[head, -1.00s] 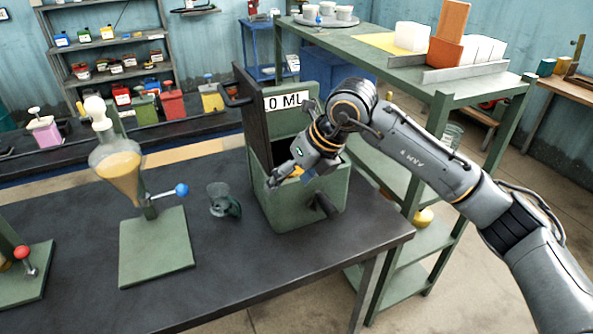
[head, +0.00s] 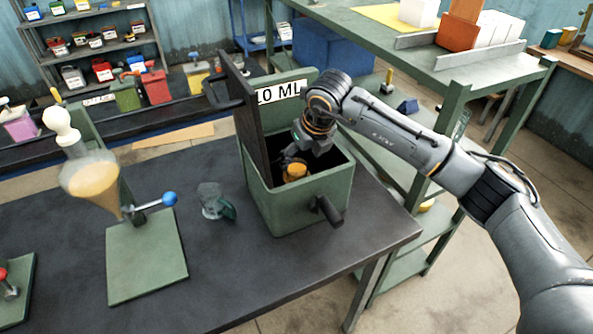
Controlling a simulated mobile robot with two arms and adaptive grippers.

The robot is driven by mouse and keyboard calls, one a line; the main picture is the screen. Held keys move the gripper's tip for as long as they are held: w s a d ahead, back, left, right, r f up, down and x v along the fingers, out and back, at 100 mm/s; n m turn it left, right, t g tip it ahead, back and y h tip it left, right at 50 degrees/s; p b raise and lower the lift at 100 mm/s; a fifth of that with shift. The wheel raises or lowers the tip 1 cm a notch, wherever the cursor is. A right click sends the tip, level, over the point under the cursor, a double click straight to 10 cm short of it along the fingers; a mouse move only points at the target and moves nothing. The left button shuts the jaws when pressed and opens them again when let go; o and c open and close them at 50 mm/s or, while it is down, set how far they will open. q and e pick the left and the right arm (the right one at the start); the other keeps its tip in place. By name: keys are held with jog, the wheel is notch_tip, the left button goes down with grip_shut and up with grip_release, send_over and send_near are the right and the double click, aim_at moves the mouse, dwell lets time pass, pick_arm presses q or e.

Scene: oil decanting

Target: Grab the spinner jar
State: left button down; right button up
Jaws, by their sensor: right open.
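The spinner is a green box (head: 308,207) with its dark lid (head: 243,112) standing open, a black crank on its front and a "10 ML" label behind. Inside it sits a jar with a yellow-orange top (head: 295,171), which I take as the spinner jar; its lower part is hidden in the dark interior. My right gripper (head: 290,158) reaches down into the box, just behind and left of the jar top. It is open, its fingers are partly hidden, and I cannot tell whether they touch the jar. My left gripper is not in view.
Further left, a funnel flask of amber oil (head: 95,187) hangs on a green stand with a blue-knobbed valve. A green shelf (head: 440,70) stands close on the right.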

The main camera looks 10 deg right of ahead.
aim_at(297, 166)
jog(key=shift+p+x, duration=0.95)
jog(key=shift+x, duration=0.2)
jog(key=p+x, duration=0.1)
jog(key=x, duration=0.2)
jog(key=shift+w, duration=0.15)
jog(key=shift+f, duration=0.2)
jog(key=shift+c, duration=0.3)
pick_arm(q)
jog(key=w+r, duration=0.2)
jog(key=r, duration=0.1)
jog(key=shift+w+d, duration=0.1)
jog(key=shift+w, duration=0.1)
pick_arm(e)
jog(key=c, duration=1.3)
jog(key=shift+o, duration=0.2)
jog(key=shift+r, duration=0.1)
